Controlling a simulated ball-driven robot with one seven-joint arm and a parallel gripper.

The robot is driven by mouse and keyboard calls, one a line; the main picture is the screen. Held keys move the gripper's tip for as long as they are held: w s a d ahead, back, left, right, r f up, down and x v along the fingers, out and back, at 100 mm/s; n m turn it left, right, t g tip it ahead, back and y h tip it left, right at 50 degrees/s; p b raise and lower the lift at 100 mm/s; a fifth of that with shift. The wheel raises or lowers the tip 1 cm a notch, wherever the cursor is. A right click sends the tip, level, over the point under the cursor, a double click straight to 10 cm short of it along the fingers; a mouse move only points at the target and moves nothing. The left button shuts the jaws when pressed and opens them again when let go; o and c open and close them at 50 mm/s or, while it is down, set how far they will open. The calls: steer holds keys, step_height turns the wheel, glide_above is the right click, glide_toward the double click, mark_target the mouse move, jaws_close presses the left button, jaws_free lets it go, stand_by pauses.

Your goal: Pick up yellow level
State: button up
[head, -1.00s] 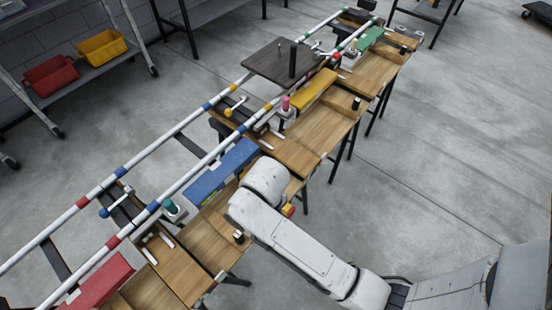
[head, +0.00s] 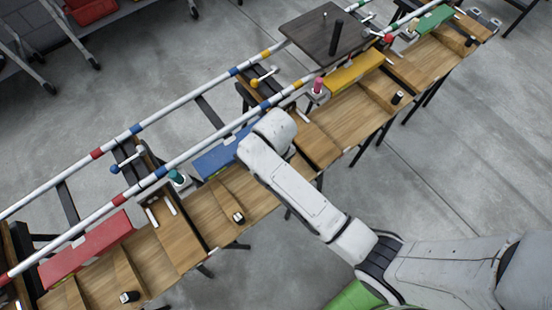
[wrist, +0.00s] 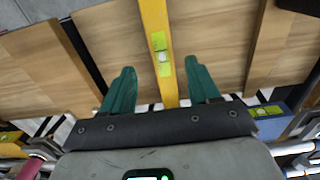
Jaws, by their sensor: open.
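The yellow level (head: 355,73) lies on the long wooden bench in the head view, right of the blue level (head: 222,155). In the wrist view the yellow level (wrist: 157,35) runs lengthwise from the top edge down toward my gripper (wrist: 160,70), with a green vial window on its face. My gripper's two green fingers are apart, one on each side of the level in the picture, with a gap to each. I cannot tell their height above it. In the head view my arm covers the blue level's right end and hides my gripper.
A red level (head: 88,247) and a green level (head: 435,18) lie along the same bench. Striped rails (head: 190,152) run behind them. A pink-topped post (head: 318,84) stands by the yellow level, and a dark plate (head: 310,40) is behind it.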

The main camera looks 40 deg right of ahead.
steer(key=shift+s+a+f, duration=0.1)
steer(key=shift+s+f, duration=0.05)
steer(key=shift+f, duration=1.15)
steer(key=shift+s+a+f, duration=0.1)
steer(key=shift+f, duration=1.2)
jaws_close()
